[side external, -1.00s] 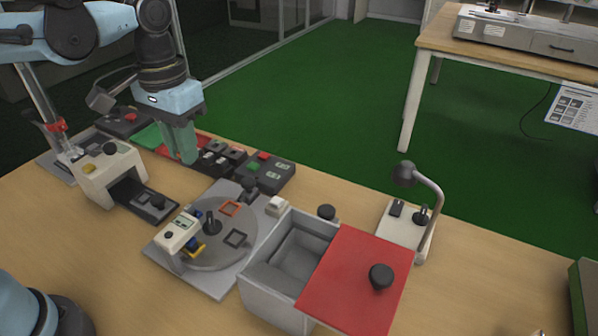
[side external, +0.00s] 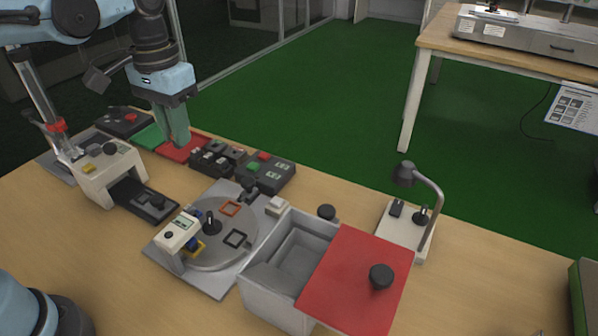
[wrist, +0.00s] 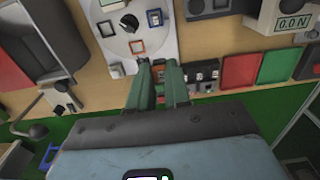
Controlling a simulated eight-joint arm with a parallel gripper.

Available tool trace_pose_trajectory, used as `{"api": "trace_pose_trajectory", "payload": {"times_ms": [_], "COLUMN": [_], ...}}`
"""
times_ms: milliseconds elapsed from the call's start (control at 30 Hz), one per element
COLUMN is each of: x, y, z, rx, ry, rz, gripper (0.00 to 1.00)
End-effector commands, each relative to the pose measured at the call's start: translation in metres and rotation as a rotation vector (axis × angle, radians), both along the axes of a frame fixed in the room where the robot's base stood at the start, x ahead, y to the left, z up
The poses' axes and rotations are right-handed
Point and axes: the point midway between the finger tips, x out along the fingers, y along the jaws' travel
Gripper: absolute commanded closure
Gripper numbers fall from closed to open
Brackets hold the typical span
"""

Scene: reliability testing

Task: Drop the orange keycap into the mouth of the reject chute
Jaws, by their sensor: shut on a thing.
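My gripper (side external: 177,142) hangs upright above the red tray and the black blocks at the back left. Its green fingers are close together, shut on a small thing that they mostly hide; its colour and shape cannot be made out. The fingers also show in the wrist view (wrist: 159,66). I see no orange keycap clearly; a square orange frame (side external: 230,208) lies on the round grey disc (side external: 197,260). I cannot tell for certain which thing is the reject chute. An open grey box (side external: 262,285) stands at the front, with a red lid (side external: 345,290) beside its opening.
A red tray (side external: 186,151) and a green tray (side external: 150,137) lie at the back left. A dark button box (side external: 270,171) and black blocks (side external: 214,158) stand to their right. A white machine (side external: 108,172) is at left; a lamp (side external: 404,174) stands right. Wood at front left is clear.

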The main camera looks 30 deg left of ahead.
Motion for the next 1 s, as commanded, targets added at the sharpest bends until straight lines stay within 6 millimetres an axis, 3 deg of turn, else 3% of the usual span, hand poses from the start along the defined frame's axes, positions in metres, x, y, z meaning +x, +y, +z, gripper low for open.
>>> {"api": "trace_pose_trajectory", "payload": {"times_ms": [267, 400, 600, 800, 1000], "x": [0.019, 0.014, -0.004, -0.016, -0.018], "y": [-0.107, -0.168, -0.235, -0.265, -0.27], "z": [0.017, 0.025, 0.031, 0.033, 0.023], "rx": [0.0, 0.0, 0.0, 0.0, 0.0], "ry": [0.0, 0.0, 0.0, 0.0, 0.0], "rz": [-0.015, -0.014, -0.01, -0.003, 0.0], "gripper": [1.0, 1.0, 1.0, 1.0, 1.0]}}
